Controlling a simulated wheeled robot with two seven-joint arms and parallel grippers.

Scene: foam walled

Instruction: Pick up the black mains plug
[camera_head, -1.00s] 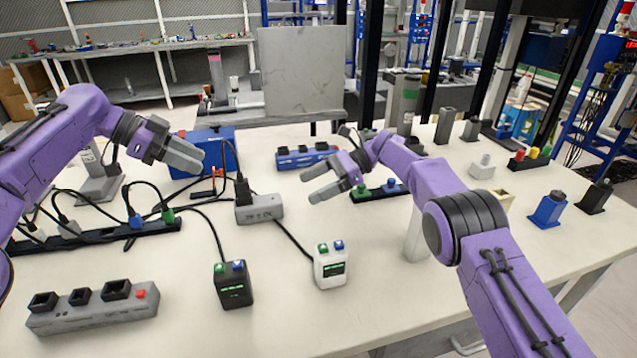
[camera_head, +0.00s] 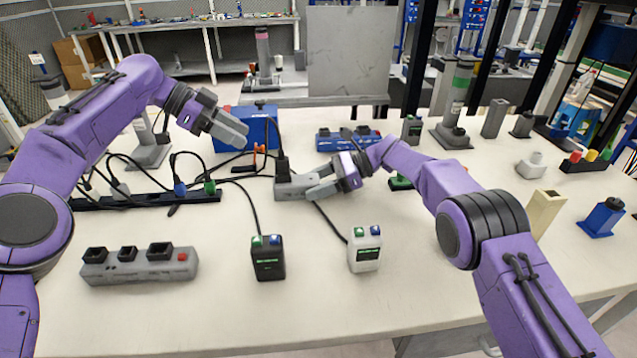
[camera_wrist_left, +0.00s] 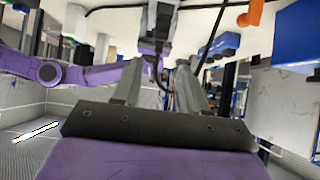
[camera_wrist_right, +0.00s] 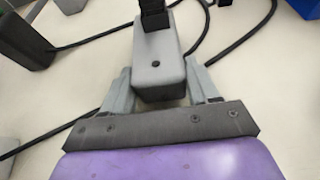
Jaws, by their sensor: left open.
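The black mains plug (camera_head: 282,166) stands upright on the far left end of a grey socket block (camera_head: 291,188), its cable rising behind it. In the right wrist view the plug (camera_wrist_right: 155,15) shows at the top edge, on the grey block (camera_wrist_right: 158,70). My right gripper (camera_head: 312,185) is low at the block's right end. Its fingers (camera_wrist_right: 159,80) lie on both sides of the block; whether they press on it I cannot tell. My left gripper (camera_head: 240,135) is open and empty, raised to the left of the plug and pointing toward it.
A blue box (camera_head: 250,128) stands behind the left gripper. A black socket strip (camera_head: 150,197) with cables lies left. A black box (camera_head: 267,258) and a white box (camera_head: 364,250) stand in front, with a grey socket strip (camera_head: 140,266) at front left.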

